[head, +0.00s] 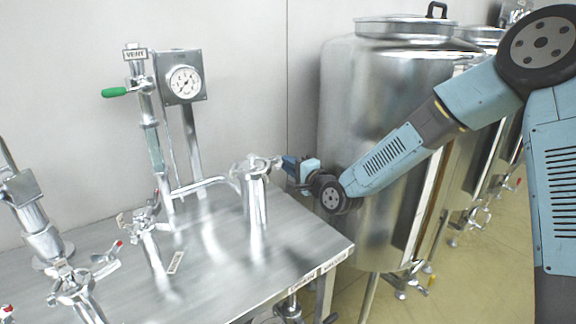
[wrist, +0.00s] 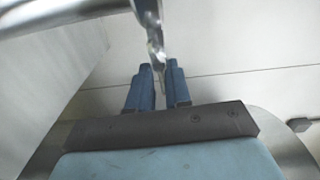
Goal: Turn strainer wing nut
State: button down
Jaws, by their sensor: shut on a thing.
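The strainer (head: 257,200) is an upright shiny metal cylinder near the right end of the steel bench. Its wing nut (head: 275,161) sticks out at the right of the clamp around the strainer's top. My gripper (head: 285,162) reaches in from the right at about the height of that clamp. In the wrist view, my gripper's two blue fingers (wrist: 159,72) are close together, shut on the narrow metal wing nut (wrist: 157,50) between their tips. The fingers partly hide the nut in the head view, so its exact angle is hard to tell.
The steel bench (head: 215,250) carries other pipes, clamps and a green-handled valve (head: 115,92). A pressure gauge (head: 184,82) stands behind. A large steel tank (head: 350,110) stands close behind my wrist.

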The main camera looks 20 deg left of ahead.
jog(key=shift+w+d+f, duration=0.15)
jog(key=shift+d+f, duration=0.05)
dwell(0.4)
jog(key=c, duration=1.3)
grip_release()
jog(key=shift+o, duration=0.2)
jog(key=shift+a, duration=0.1)
jog(key=shift+r, duration=0.1)
jog(key=v, duration=1.4)
jog(key=shift+w, duration=0.1)
